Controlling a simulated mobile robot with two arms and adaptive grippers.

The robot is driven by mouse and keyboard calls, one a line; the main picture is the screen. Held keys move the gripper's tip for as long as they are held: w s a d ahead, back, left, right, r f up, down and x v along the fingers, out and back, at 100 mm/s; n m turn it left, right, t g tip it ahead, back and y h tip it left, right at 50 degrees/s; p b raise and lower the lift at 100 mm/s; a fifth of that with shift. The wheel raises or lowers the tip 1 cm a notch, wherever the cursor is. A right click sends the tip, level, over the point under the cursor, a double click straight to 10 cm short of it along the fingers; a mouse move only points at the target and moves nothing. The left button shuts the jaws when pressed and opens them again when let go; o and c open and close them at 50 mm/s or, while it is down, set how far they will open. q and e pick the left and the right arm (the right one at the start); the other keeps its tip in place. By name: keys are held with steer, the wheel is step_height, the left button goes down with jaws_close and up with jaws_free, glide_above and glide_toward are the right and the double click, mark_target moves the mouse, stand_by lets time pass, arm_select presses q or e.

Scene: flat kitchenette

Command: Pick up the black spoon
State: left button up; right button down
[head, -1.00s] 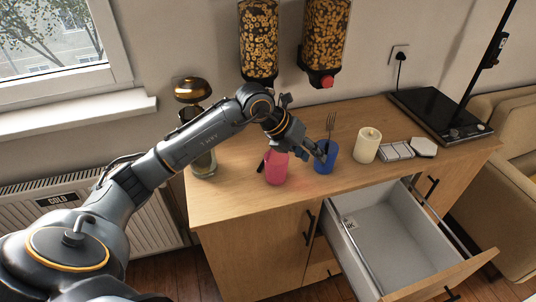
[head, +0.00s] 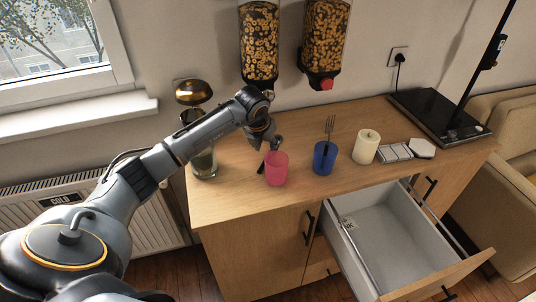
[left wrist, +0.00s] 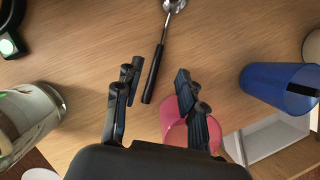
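The black-handled spoon (left wrist: 155,70) lies on the wooden counter in the left wrist view, its metal bowl at the top edge and its handle end toward me. In the head view its handle (head: 260,167) shows just left of the pink cup (head: 276,169), partly hidden by the arm and cup. My left gripper (head: 267,146) is above the counter behind the pink cup. In the left wrist view its fingers (left wrist: 155,88) are apart and empty, with the handle end showing between them. The pink cup (left wrist: 176,122) is partly behind the right finger. My right gripper is out of view.
A blue cup (head: 325,158) holding a fork (head: 329,126), a candle (head: 366,147) and a hob (head: 436,115) stand to the right. A glass jar (head: 204,163) stands left. An open drawer (head: 385,235) juts out below. Cereal dispensers (head: 259,42) hang above.

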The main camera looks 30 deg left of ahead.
arm_select(q)
steer(key=shift+p+x, duration=0.55)
steer(key=shift+x, duration=1.8)
steer(key=shift+s+a+f, duration=0.1)
steer(key=shift+s+f, duration=0.05)
steer(key=shift+s, duration=0.05)
jaws_close()
